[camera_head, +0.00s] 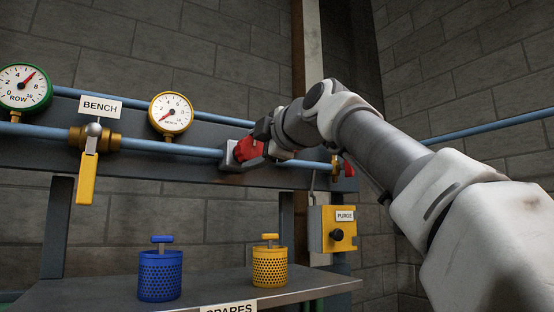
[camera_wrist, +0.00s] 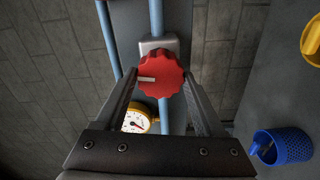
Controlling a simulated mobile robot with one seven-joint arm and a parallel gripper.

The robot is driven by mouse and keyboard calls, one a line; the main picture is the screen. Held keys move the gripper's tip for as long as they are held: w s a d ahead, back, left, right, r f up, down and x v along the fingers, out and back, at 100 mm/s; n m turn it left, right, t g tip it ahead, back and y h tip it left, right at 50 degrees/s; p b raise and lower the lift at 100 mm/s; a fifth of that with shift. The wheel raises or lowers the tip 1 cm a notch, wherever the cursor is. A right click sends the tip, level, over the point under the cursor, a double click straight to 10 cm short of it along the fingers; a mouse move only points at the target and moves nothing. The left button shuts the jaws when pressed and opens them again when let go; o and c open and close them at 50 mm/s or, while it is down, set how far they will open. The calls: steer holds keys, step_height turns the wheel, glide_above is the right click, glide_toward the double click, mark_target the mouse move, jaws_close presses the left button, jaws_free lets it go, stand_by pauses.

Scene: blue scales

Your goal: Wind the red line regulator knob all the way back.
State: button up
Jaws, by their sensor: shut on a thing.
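The red regulator knob (camera_wrist: 162,76) has a scalloped rim and a white pointer mark, which points left in the wrist view. It sits on a grey regulator body (camera_wrist: 158,45) on the blue pipe. In the head view the red knob (camera_head: 247,149) shows at the end of my arm, partly covered by my gripper. My gripper (camera_wrist: 160,82) has one finger on each side of the knob and is shut on it. The yellow-rimmed gauge (camera_head: 170,113) is left of the knob, its red needle pointing low left. It also shows below the knob in the wrist view (camera_wrist: 138,121).
A green-rimmed gauge (camera_head: 25,88) and a yellow lever valve (camera_head: 87,176) under a BENCH label (camera_head: 100,107) are at left. A yellow PURGE box (camera_head: 332,230) is below my arm. A blue basket (camera_head: 160,276) and a yellow basket (camera_head: 270,267) stand on the shelf (camera_head: 212,291).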

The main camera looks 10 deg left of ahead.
steer(key=shift+n, duration=0.8)
steer(key=o, duration=1.3)
steer(key=shift+o, duration=0.2)
steer(key=shift+s, duration=0.1)
steer(key=b+v, duration=0.5)
steer(key=v, duration=1.2)
steer(key=shift+d+b, duration=0.15)
steer(key=shift+b, duration=0.25)
